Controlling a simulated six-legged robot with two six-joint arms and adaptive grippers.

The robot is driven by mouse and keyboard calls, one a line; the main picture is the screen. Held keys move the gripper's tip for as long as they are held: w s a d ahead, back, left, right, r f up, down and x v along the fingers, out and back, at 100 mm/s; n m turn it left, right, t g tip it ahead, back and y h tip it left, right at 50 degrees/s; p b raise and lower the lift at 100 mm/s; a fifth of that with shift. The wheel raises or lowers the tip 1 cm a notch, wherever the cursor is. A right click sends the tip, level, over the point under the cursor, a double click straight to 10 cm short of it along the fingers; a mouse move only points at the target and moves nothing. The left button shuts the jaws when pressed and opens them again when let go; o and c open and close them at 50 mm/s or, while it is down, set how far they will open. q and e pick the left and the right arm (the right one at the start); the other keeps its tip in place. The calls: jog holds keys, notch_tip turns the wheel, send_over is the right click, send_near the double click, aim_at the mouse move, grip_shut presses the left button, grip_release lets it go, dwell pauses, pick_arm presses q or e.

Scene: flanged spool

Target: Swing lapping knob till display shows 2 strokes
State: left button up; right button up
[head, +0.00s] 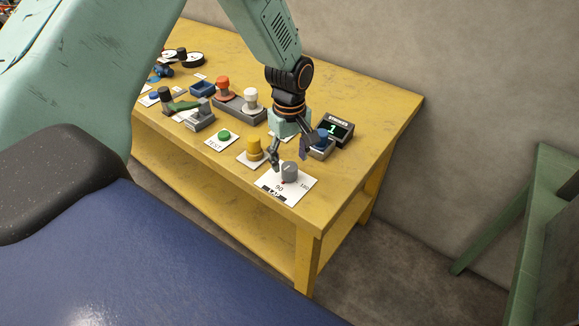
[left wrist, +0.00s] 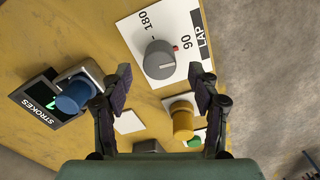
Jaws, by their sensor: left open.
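The grey lapping knob (head: 289,172) stands on a white plate (head: 270,187) marked LAP, 90 and 180, near the table's front right corner. In the left wrist view the knob (left wrist: 159,60) has a pale line on top, and a red mark shows beside it near the 90. The strokes display (head: 337,128) reads 1; it also shows in the left wrist view (left wrist: 42,98), partly hidden. My left gripper (head: 289,157) is open, with its fingers just above and behind the knob, apart from it and holding nothing. My right gripper is not in view.
A blue knob (head: 322,144) and a yellow knob (head: 254,149) stand close to my left gripper. A green button (head: 224,135), a white knob (head: 250,98) and a red knob (head: 222,86) stand farther left. A green chair-like frame (head: 530,220) is at right.

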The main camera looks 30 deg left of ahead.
aim_at(290, 166)
pick_arm(q)
jog(key=shift+f, duration=1.8)
jog(key=c, duration=1.2)
